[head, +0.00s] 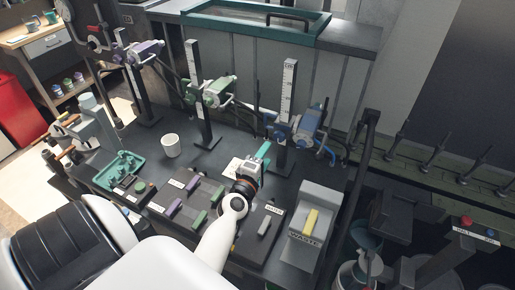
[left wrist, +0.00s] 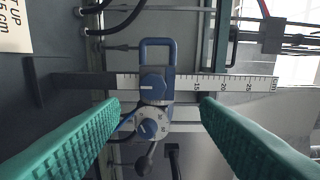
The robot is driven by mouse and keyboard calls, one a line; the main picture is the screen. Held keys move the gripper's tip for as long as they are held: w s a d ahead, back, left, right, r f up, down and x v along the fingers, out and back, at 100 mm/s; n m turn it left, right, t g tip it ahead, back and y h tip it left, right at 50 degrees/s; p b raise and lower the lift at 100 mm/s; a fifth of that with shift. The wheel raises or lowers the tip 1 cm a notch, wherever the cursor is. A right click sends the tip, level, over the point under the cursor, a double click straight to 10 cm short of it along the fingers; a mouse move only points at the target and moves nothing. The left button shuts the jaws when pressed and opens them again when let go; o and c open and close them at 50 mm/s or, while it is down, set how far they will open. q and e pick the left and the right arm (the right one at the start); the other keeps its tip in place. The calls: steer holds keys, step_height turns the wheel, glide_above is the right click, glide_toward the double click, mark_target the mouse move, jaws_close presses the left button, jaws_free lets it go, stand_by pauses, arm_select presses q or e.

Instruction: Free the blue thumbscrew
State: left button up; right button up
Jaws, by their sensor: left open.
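A blue carriage (head: 309,122) sits partway up an upright post with a white scale (head: 289,85). In the left wrist view the blue carriage (left wrist: 158,70) crosses the scale (left wrist: 225,83) and bears a blue knob (left wrist: 152,86) with a white line. A round dial (left wrist: 147,129) with a blue centre lies beside that knob. I cannot tell for sure which is the thumbscrew. My left gripper (head: 262,157) is in front of the post, apart from the carriage. Its teal fingers (left wrist: 160,108) are open and empty, one on each side of the carriage. My right gripper is out of view.
Green (head: 213,93) and purple (head: 142,50) carriages stand on posts to the left. A white cup (head: 171,146), a teal tray (head: 119,171) and a grey waste bin (head: 318,205) with a yellow block stand on the dark bench. Cables hang near the blue carriage.

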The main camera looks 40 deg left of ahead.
arm_select(q)
steer(key=shift+v, duration=2.3)
